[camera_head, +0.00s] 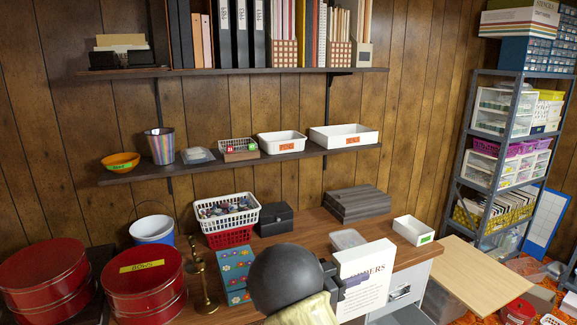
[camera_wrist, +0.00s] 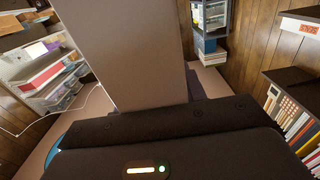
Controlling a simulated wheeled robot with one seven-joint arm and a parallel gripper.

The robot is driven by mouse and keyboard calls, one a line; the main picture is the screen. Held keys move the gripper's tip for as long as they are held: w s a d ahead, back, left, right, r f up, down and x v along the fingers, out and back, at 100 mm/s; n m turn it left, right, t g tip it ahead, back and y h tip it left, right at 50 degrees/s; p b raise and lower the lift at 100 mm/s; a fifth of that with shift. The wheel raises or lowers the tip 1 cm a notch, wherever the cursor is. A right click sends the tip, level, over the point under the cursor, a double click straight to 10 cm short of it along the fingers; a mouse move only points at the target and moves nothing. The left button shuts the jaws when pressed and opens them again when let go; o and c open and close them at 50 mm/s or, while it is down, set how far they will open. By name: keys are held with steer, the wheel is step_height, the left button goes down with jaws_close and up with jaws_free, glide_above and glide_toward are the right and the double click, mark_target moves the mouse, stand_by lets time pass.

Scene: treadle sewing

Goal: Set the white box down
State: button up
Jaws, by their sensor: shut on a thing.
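The white box (camera_head: 366,262), with dark printed lettering on its face, is held up in front of the desk at the lower middle of the head view. My gripper (camera_head: 347,281) is shut on it from the left side. In the wrist view the box (camera_wrist: 120,45) is a large shaded panel rising from between the jaws (camera_wrist: 160,112), hiding much of the scene behind.
The wooden desk (camera_head: 310,228) bears a white basket (camera_head: 227,212), a black box (camera_head: 262,219), dark stacked boxes (camera_head: 358,204), a clear container (camera_head: 347,239) and a small labelled white bin (camera_head: 414,230). Red tins (camera_head: 143,282) and a brass candlestick (camera_head: 203,285) stand left. A light tabletop (camera_head: 492,276) is mostly clear.

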mark_target(343, 307)
steer(key=f+n+t+y+p, duration=0.1)
steer(key=f+n+t+y, duration=0.2)
steer(key=f, duration=0.2)
steer(key=w+f+n+t+y+p, duration=0.1)
steer(key=f+n+t+y, duration=0.2)
steer(key=f+y, duration=0.1)
steer(key=w+f+n+t+y+p, duration=0.1)
steer(key=f+n+t+y, duration=0.2)
steer(key=f+n+t, duration=0.1)
steer(key=shift+a+f+y, duration=0.4)
steer(key=shift+f, duration=0.45)
steer(key=s+f+n+t+y+p, duration=0.1)
steer(key=s+f+n+y, duration=0.2)
steer(key=f, duration=0.6)
steer(key=s+y, duration=0.1)
steer(key=y, duration=0.1)
steer(key=shift+a+n+y, duration=0.15)
steer(key=shift+n+y, duration=0.15)
steer(key=shift+y, duration=0.1)
steer(key=shift+s, duration=0.1)
